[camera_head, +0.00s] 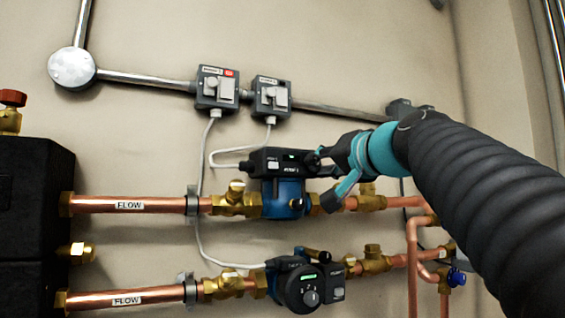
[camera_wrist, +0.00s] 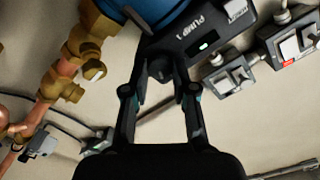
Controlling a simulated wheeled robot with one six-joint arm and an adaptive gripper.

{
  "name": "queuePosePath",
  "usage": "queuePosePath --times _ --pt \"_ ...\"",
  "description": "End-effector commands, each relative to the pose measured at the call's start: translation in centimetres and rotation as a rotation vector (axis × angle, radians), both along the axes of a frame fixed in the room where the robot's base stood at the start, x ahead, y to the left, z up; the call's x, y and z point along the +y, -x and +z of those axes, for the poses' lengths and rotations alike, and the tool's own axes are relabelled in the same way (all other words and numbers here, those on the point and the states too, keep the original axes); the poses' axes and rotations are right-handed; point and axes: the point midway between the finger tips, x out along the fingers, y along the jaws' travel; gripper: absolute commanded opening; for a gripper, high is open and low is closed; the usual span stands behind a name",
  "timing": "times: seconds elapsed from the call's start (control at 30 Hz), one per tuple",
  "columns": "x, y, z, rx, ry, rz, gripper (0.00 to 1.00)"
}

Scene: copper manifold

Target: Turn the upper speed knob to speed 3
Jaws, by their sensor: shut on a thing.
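The upper pump has a black control box (camera_head: 262,158) with a small lit display and a blue body (camera_head: 282,193) below it. The same box, lettered PUMP 1, shows in the wrist view (camera_wrist: 210,30). Its dark round speed knob (camera_wrist: 160,68) sits between my gripper's fingers (camera_wrist: 162,78) in the wrist view. In the head view my gripper (camera_head: 326,158) is at the right end of the box, shut on the knob, and mostly hides it. The knob's pointer and speed marks cannot be read.
A lower pump (camera_head: 300,282) with its own dial sits below. Copper pipes marked FLOW (camera_head: 150,204) and brass valves (camera_head: 236,200) flank the pumps. Two grey switch boxes (camera_head: 217,90) hang above, with cables running down.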

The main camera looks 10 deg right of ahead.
Motion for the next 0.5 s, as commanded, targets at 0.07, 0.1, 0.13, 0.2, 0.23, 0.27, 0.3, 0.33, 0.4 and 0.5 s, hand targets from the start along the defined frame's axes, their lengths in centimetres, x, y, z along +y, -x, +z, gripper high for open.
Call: queuePosePath --times 0.07,0.1,0.13,0.2,0.23,0.27,0.3,0.33,0.4,0.5 --pt "-0.03 0.0 0.14 0.017 -0.055 -0.001 0.0" --pt "-0.03 0.0 0.14 0.026 -0.083 -0.001 0.0" --pt "-0.03 0.0 0.14 0.032 -0.102 0.0 0.0" --pt "-0.03 0.01 0.15 0.045 -0.144 0.0 0.0" --pt "-0.02 0.01 0.16 0.051 -0.16 0.0 0.0" --pt "-0.03 0.01 0.15 0.055 -0.175 0.0 0.0" --pt "-0.02 0.0 0.14 0.061 -0.194 0.0 0.0" --pt "-0.02 0.0 0.13 0.066 -0.207 0.0 0.0" --pt "-0.03 0.0 0.11 0.074 -0.233 0.0 0.0" --pt "-0.03 -0.01 0.07 0.083 -0.259 0.0 0.0"
